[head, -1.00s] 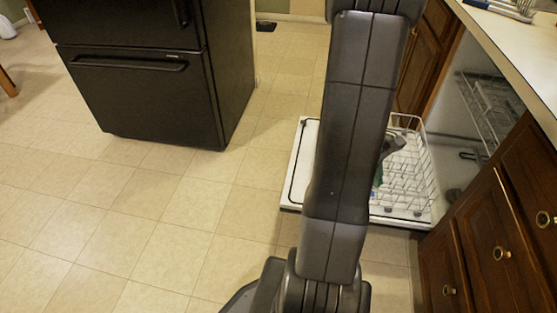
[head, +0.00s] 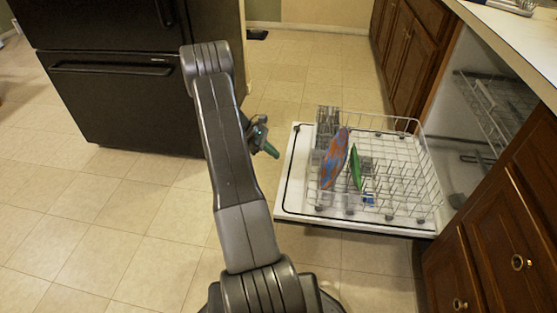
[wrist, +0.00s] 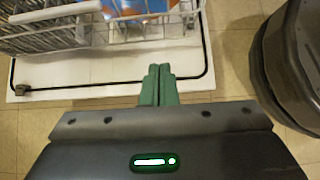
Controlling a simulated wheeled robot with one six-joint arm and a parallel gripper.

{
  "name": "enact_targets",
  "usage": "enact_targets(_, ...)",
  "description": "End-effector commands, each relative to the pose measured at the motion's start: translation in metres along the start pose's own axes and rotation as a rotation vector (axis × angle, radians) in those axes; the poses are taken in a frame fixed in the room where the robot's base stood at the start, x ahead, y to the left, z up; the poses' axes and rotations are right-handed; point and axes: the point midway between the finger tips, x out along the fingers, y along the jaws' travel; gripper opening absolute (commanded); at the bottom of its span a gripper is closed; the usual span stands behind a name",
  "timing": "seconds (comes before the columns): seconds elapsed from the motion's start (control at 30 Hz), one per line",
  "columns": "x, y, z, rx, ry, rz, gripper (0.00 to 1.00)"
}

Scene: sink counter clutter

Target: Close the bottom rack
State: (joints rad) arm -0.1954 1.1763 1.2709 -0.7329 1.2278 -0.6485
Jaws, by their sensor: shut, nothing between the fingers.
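The bottom rack (head: 400,185) is a white wire rack, pulled out over the lowered dishwasher door (head: 290,195). It holds a blue and orange patterned dish (head: 335,158), a green item (head: 355,168) and a grey cutlery basket (head: 327,125). My gripper (head: 274,152) is left of the door's outer edge, apart from the rack. In the wrist view, my green fingers (wrist: 159,85) are shut and empty. They point toward the rack's near side (wrist: 180,28), over the door's edge in the picture.
The upper rack (head: 495,100) sits inside the dishwasher on the right. Wooden drawers (head: 490,245) and a counter (head: 515,40) flank the opening. A black refrigerator (head: 120,90) stands at the left. The tiled floor (head: 110,220) between is clear.

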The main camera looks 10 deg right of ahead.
Motion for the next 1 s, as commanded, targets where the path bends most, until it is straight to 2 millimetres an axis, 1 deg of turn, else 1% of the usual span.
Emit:
enact_targets(0.03, 0.011, -0.001, -0.001, 0.000, 0.000, -0.004, 0.00)
enact_targets(0.17, 0.038, -0.001, -0.002, 0.000, 0.000, -0.005, 0.00)
enact_targets(0.3, 0.069, -0.001, -0.002, 0.001, 0.000, -0.006, 0.00)
enact_targets(0.43, 0.095, -0.002, -0.002, 0.001, 0.000, -0.005, 0.00)
enact_targets(0.53, 0.105, -0.001, 0.011, 0.003, 0.001, -0.003, 0.00)
enact_targets(0.7, 0.116, -0.001, 0.024, 0.002, 0.001, -0.002, 0.00)
enact_targets(1.0, 0.118, -0.001, 0.029, 0.000, 0.001, -0.001, 0.00)
